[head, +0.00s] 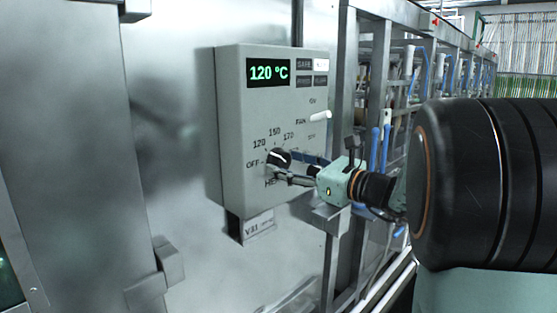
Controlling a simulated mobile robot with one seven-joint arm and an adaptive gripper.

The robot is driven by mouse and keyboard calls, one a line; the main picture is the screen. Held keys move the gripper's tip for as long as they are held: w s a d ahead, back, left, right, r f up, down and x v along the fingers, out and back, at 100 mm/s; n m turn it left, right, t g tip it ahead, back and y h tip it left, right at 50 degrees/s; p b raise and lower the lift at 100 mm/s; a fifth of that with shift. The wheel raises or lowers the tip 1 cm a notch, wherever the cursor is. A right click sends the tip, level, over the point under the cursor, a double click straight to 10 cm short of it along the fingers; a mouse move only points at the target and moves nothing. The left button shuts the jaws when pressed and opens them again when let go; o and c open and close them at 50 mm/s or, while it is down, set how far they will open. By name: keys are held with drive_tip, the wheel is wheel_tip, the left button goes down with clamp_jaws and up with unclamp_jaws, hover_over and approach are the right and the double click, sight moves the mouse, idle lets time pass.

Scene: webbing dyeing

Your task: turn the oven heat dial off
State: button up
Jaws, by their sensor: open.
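The heat dial (278,158) is a dark round knob low on the front of a grey control box (230,130). Marks around it read OFF at its left, then 120, 150 and 170 over the top. The green display (269,72) reads 120 °C. My gripper (282,165) is open at the dial, its fingers reaching in from the right. The fingers partly cover the dial, and I cannot tell whether they touch it. The dial's exact pointer direction is too small to tell.
A white lever (320,116) sticks out on the box above and right of the dial. Small status labels (312,72) sit beside the display. A tag (257,226) hangs under the box. Metal frames with blue hoses (386,150) stand at the right, close to my arm.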

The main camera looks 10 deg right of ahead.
drive_tip(key=shift+w+a, duration=0.4)
drive_tip(key=shift+w, duration=0.15)
drive_tip(key=c, duration=1.2)
drive_tip(key=shift+o, duration=0.2)
drive_tip(key=shift+f, duration=0.1)
